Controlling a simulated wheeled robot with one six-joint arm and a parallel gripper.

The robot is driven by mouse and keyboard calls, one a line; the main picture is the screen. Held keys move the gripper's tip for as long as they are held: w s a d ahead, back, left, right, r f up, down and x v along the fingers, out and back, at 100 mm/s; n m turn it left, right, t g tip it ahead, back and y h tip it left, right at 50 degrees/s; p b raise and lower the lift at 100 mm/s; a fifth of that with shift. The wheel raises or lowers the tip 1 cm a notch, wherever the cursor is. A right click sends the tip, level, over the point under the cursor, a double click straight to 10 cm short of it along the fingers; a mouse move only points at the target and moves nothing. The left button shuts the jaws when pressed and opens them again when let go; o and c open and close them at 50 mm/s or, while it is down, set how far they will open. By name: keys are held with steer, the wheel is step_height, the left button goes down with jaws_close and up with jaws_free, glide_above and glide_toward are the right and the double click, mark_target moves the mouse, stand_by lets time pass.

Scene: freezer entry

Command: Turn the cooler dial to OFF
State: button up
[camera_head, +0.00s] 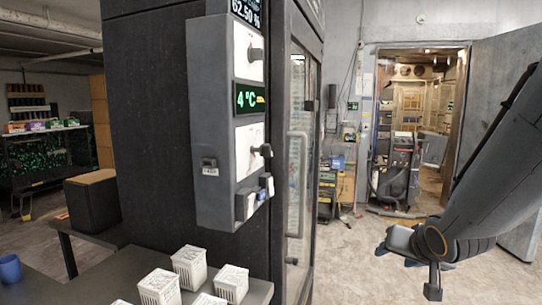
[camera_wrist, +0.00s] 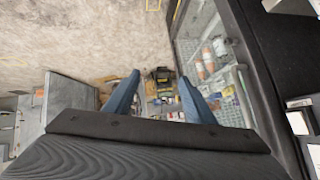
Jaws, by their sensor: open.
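A grey control box (camera_head: 212,120) is mounted on the side of the dark cooler cabinet (camera_head: 150,110). It carries an upper dial (camera_head: 256,53) and a lower dial (camera_head: 262,151), each on a white plate, with a green "4 °C" display (camera_head: 250,99) between them. The dial markings are too small to read, so I cannot tell their settings or which dial is the cooler's. My gripper (camera_head: 394,254) is well to the right of the box, touching nothing. In the wrist view its blue fingers (camera_wrist: 159,77) are apart and empty; no dial shows there.
The cooler's glass door (camera_head: 300,140) with its long handle (camera_head: 297,185) lies between the box and my arm. Several white baskets (camera_head: 188,267) stand on a table below the box. Open floor (camera_head: 360,265) lies in front of an open freezer doorway (camera_head: 415,75).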

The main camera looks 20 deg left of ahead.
steer(key=w+a+r+t+y, duration=0.3)
steer(key=w+a+r+y, duration=0.25)
steer(key=a+r, duration=0.3)
steer(key=n+g+y, duration=0.3)
steer(key=g+y, duration=0.1)
steer(key=y, duration=0.7)
glide_toward(271, 153)
steer(key=a, duration=0.2)
steer(key=shift+w+r+p+x, duration=0.1)
steer(key=shift+r+p+x, duration=0.2)
steer(key=shift+x, duration=1.55)
steer(key=shift+w+r+p+x, duration=0.15)
steer(key=shift+p+x, duration=0.2)
steer(key=shift+x, duration=1.5)
steer(key=shift+d+f, duration=0.1)
steer(key=shift+d, duration=0.1)
steer(key=c, duration=1)
steer(key=shift+c, duration=0.2)
steer(key=shift+f+b, duration=0.1)
steer(key=shift+b, duration=0.25)
